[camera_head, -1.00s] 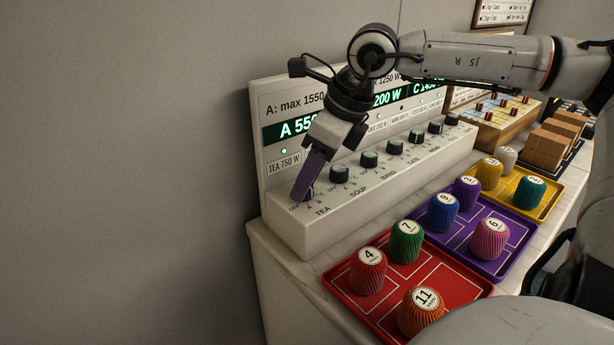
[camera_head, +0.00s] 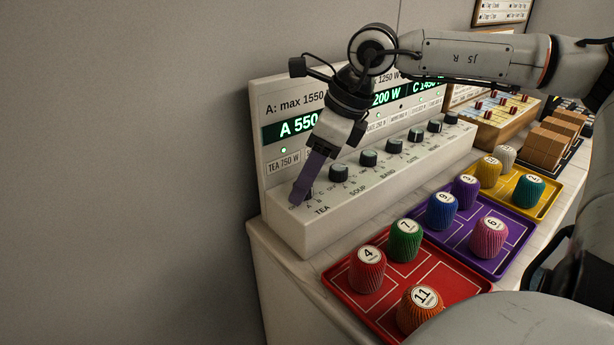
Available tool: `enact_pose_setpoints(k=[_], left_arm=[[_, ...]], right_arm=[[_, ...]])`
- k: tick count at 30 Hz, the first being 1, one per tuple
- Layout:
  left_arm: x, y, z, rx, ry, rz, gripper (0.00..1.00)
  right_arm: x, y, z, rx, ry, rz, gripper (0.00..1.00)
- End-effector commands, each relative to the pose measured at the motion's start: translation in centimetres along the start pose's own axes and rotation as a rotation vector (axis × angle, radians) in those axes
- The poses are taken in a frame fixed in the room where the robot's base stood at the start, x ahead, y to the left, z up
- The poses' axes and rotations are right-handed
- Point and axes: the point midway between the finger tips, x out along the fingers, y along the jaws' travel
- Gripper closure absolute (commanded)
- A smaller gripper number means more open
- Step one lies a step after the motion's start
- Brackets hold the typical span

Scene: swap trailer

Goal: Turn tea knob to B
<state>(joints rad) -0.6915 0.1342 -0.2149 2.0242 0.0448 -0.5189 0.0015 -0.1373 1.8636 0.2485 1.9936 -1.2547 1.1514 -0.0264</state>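The tea knob (camera_head: 308,194) is a small dark knob at the near left end of the white control panel (camera_head: 270,222), above the printed word TEA. My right gripper (camera_head: 300,198) points down at it, with its purple fingers at the knob and hiding most of it. I cannot tell whether the fingers grip the knob or which letter it points to. The display (camera_head: 293,128) reads A 550, with a green light and a TEA 750 W label below. My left gripper is not in view.
More dark knobs, such as the soup knob (camera_head: 339,173), run along the panel to the right. Red (camera_head: 440,284), purple (camera_head: 513,238) and yellow (camera_head: 547,205) trays with numbered yarn-like pieces stand in front. A grey wall is at left.

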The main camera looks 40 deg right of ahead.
Motion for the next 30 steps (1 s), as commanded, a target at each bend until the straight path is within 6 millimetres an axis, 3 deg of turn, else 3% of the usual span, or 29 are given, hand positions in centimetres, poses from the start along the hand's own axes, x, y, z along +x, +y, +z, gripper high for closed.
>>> enact_pose_setpoints(k=[8, 21, 30], left_arm=[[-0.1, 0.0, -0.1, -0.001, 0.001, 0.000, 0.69], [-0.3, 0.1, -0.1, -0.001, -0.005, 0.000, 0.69], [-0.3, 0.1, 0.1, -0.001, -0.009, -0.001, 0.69]], right_arm=[[-0.8, 0.0, 0.1, 0.000, -0.002, -0.001, 0.53], [-8.5, -0.1, 0.1, 0.001, -0.004, -0.003, 0.53], [-10.3, 0.0, 0.0, 0.000, 0.000, 0.001, 0.53]])
